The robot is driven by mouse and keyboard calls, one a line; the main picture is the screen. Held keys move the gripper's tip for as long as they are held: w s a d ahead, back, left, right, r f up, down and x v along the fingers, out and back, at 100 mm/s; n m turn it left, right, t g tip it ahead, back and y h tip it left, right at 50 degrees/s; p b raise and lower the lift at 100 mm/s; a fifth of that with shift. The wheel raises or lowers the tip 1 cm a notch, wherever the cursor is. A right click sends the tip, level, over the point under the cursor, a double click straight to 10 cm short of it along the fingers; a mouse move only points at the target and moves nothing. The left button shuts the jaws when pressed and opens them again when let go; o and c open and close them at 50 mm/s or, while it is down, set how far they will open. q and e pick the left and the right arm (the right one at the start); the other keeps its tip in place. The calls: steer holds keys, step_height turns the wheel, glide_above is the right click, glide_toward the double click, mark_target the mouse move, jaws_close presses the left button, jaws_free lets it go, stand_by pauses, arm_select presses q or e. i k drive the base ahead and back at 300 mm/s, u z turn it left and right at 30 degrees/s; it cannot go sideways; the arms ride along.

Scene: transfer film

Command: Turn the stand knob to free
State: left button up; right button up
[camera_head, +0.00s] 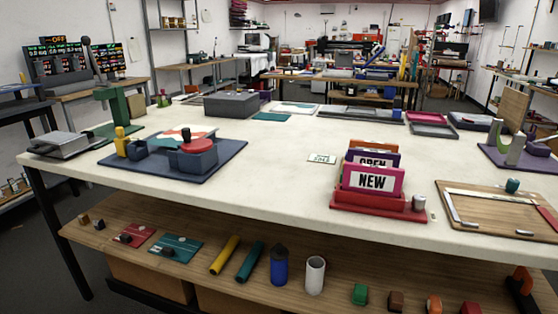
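A red stand (375,211) sits near the front edge of the table, right of centre. It holds several upright sign cards, with a pink card (372,180) reading "NEW" in front and a purple one reading "OPEN" behind it. A small silver-grey knob (419,202) is at the stand's right end. I cannot read any mark on it or tell its setting. A purple base with a green and grey holder (515,148) stands at the right edge; whether it has a knob is unclear. Neither of my grippers is in view.
A white table (270,150) spans the view, clear in its middle. A small printed card (321,158) lies left of the stand. A wooden board (495,212) lies to the right, a blue tray (118,158) to the left. A lower shelf (330,270) holds rolls, cups and blocks.

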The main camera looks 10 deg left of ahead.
mark_target(418, 201)
steer(key=u, duration=0.7)
steer(key=i, duration=1.05)
steer(key=z, duration=1.05)
